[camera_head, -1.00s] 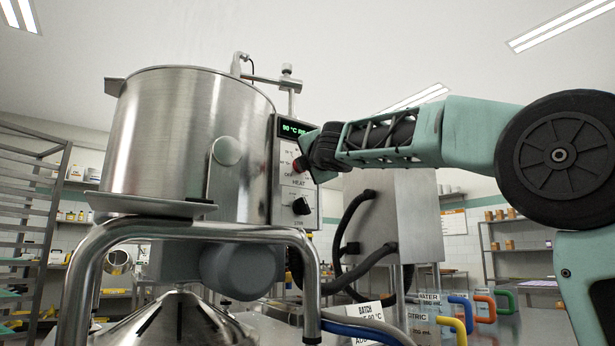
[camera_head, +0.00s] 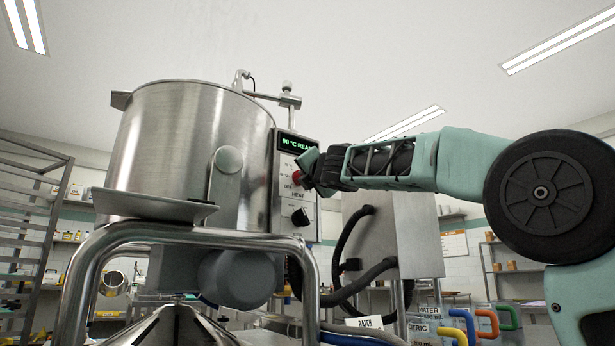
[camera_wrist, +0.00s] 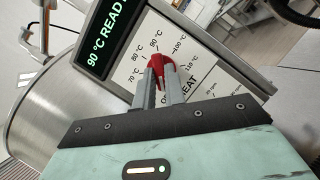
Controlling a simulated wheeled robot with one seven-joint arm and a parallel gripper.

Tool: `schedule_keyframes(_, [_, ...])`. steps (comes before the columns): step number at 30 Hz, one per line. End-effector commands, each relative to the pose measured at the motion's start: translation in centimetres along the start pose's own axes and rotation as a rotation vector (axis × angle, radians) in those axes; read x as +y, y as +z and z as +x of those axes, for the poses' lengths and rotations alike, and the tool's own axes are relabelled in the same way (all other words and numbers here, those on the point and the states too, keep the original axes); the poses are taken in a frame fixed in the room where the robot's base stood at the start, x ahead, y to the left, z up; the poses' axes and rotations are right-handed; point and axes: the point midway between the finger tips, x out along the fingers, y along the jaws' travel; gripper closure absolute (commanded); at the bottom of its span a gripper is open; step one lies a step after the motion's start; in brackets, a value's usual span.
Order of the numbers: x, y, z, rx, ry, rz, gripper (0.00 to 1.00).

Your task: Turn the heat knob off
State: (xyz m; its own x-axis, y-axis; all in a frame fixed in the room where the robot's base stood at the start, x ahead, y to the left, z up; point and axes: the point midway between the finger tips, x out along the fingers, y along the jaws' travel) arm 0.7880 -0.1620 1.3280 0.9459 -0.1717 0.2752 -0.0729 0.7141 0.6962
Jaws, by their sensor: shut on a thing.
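The heat knob (camera_wrist: 160,66) is red and sits on the white control panel (camera_wrist: 205,75), with temperature marks around it and the word HEAT below. In the head view the red knob (camera_head: 297,177) shows only partly beside my gripper (camera_head: 306,172). In the wrist view my gripper (camera_wrist: 160,88) is shut on the knob, one grey finger on each side. The knob's pointer seems to lie near the 90 °C mark, but the fingers hide part of it. OFF is partly covered by a finger. The green display (camera_head: 297,145) reads 90 °C READY, cut off at its end.
A large steel kettle (camera_head: 185,150) stands left of the panel. A black lower knob (camera_head: 300,216) is below the heat knob. A steel frame rail (camera_head: 200,236) runs in front. A grey box with black hoses (camera_head: 405,235) stands right. Jugs with coloured handles (camera_head: 487,322) are lower right.

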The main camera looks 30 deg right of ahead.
Motion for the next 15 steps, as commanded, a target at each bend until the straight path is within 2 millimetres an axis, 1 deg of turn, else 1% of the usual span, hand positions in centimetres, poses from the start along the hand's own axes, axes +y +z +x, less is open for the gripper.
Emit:
schedule_keyframes(2, [-0.08, -0.24, 0.04, 0.004, -0.001, -0.002, 1.0])
schedule_keyframes(3, [-0.08, -0.24, 0.04, 0.004, -0.001, -0.002, 0.83])
schedule_keyframes(5, [-0.08, -0.23, 0.03, 0.004, -0.001, -0.001, 0.66])
schedule_keyframes(15, [-0.05, -0.1, -0.27, 0.001, 0.0, 0.0, 0.66])
